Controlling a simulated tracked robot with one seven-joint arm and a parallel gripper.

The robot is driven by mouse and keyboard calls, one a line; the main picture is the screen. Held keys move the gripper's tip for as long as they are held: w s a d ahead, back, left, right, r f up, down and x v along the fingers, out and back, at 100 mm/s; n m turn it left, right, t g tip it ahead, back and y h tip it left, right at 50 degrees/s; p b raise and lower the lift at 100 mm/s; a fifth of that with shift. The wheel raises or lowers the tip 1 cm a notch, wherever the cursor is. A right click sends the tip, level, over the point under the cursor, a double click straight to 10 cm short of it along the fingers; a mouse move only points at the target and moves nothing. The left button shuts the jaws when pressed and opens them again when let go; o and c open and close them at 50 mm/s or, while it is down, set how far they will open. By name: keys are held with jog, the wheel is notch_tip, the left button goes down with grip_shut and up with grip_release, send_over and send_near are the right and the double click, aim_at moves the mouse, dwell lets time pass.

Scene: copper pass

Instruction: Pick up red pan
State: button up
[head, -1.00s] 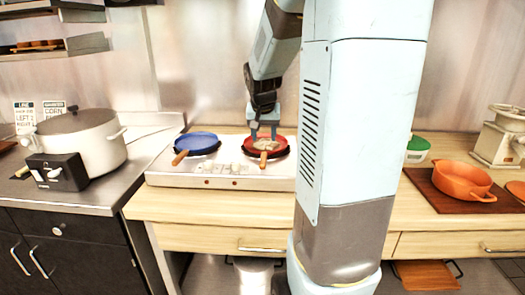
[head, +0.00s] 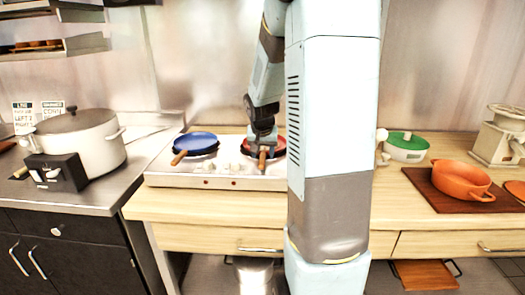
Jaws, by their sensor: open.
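The red pan (head: 278,153) sits on the right burner of the white stove (head: 218,184), its wooden handle (head: 262,160) pointing toward me. My gripper (head: 262,147) is down at the pan, around its near left side by the handle. The jaws are open, and their tips are small and partly hidden against the pan. I cannot tell whether they touch it. My arm covers part of the pan's interior and right side.
A blue pan (head: 196,143) sits on the left burner. A white pot (head: 90,140) stands on the left counter. A green-lidded pot (head: 406,147) and an orange pot (head: 461,181) on a brown board (head: 440,198) stand at right. The wooden counter front is clear.

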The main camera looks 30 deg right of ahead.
jog(key=shift+c, duration=0.3)
grip_shut()
jog(key=shift+r, duration=0.15)
dwell(0.3)
